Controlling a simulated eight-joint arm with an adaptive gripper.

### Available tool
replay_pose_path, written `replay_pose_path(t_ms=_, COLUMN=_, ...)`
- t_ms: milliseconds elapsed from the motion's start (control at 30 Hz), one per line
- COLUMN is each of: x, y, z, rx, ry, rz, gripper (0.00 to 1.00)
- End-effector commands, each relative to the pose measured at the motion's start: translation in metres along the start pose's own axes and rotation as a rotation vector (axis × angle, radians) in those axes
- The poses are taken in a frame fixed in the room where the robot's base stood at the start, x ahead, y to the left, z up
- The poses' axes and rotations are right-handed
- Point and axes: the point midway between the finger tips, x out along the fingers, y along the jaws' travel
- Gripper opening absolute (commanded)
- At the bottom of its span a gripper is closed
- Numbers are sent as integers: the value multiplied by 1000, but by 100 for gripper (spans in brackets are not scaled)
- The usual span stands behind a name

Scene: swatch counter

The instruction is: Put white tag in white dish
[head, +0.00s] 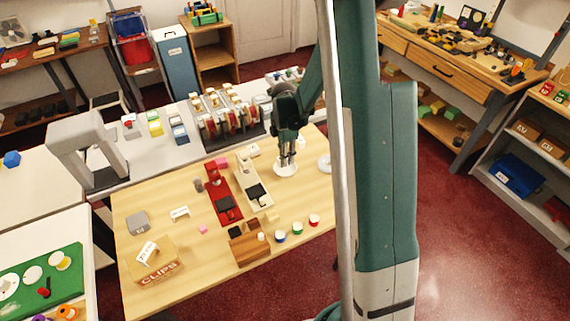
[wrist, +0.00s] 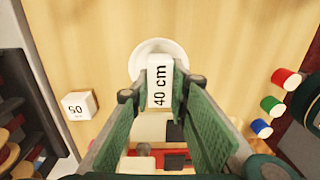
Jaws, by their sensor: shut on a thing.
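My gripper (head: 287,158) is shut on a white tag (wrist: 160,72) marked "40 cm". In the wrist view the tag sits between the green finger pads (wrist: 159,92). A round white dish (wrist: 160,45) lies on the wooden table just beyond and beneath the tag. The tag overlaps the near part of the dish in the wrist view. I cannot tell how high the tag is above it, or whether they touch.
Another white block marked "50" (wrist: 77,106) stands left of the dish. A red stapler-like tool (head: 224,195) and a cream one (head: 250,178) lie nearby. Red (head: 314,220), blue (head: 281,236) and green (head: 297,228) spools stand near the table's front. A pale round item (head: 324,163) is partly hidden by my arm.

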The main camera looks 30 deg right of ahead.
Motion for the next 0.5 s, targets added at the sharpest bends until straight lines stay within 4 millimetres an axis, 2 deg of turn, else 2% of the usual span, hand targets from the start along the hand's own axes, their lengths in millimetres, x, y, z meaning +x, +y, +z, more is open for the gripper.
replay_pose_path(t_ms=267, x=2, y=0, z=0, rx=0, ry=0, rz=0, gripper=12)
replay_pose_path(t_ms=500, x=21, y=1, z=0, rx=0, ry=0, rz=0, gripper=12)
